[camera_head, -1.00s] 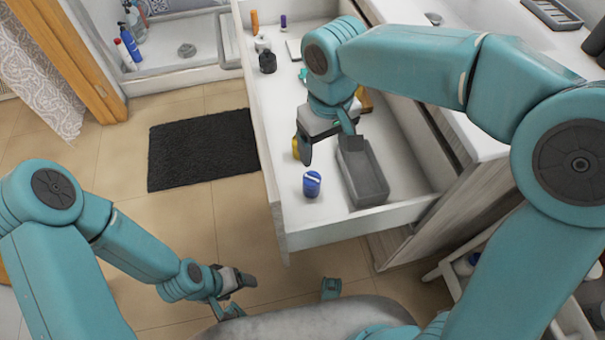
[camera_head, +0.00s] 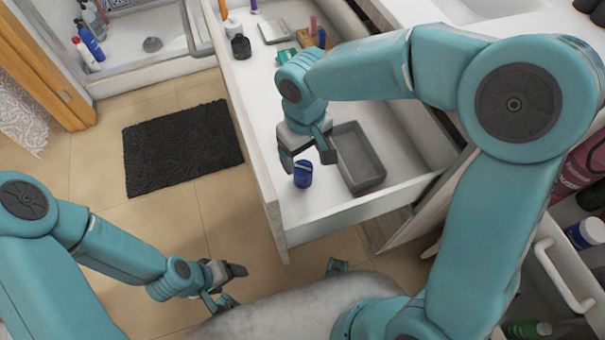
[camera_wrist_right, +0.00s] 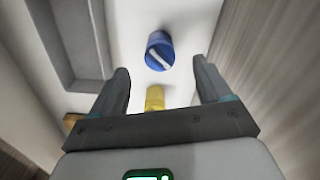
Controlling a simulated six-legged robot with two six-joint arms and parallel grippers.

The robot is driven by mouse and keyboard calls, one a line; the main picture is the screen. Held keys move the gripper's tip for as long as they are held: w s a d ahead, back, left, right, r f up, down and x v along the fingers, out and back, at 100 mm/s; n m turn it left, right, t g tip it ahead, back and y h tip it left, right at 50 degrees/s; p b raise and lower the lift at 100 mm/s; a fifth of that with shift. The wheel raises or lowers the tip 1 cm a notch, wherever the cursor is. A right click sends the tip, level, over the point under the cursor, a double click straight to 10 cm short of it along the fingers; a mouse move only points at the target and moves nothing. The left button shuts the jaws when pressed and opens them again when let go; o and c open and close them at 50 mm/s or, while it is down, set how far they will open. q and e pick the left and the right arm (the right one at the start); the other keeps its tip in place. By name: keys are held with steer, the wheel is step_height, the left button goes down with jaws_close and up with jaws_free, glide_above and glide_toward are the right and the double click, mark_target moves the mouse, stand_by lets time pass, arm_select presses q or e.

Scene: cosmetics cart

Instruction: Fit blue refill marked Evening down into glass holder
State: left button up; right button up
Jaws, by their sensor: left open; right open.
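A small blue cylinder (camera_head: 302,176) with a white mark stands in the open drawer near its front; its lettering is not readable. It also shows in the right wrist view (camera_wrist_right: 158,50). My right gripper (camera_head: 308,158) is open and empty just above and behind it. In the right wrist view the blue cylinder is ahead of the spread fingertips (camera_wrist_right: 161,72). A yellow piece (camera_wrist_right: 154,97) shows nearer, between the fingers. My left gripper (camera_head: 232,286) is open and empty, outside the drawer at lower left. I cannot make out a glass holder.
A grey tray (camera_head: 374,184) lies right of the blue cylinder. A dark bottle (camera_head: 241,46) and several small items stand farther back. The drawer front (camera_head: 335,217) rises before the cylinder. A black mat (camera_head: 185,147) lies on the floor to the left.

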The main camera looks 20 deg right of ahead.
mark_target(304, 168)
steer(key=f+b, duration=0.1)
steer(key=f, duration=0.1)
steer(key=f+b, duration=0.1)
steer(key=f, duration=0.2)
steer(key=shift+w+f, duration=0.2)
steer(key=shift+f, duration=0.05)
steer(key=shift+r, duration=0.1)
steer(key=shift+c, duration=0.6)
steer(key=c, duration=1)
steer(key=shift+c, duration=0.2)
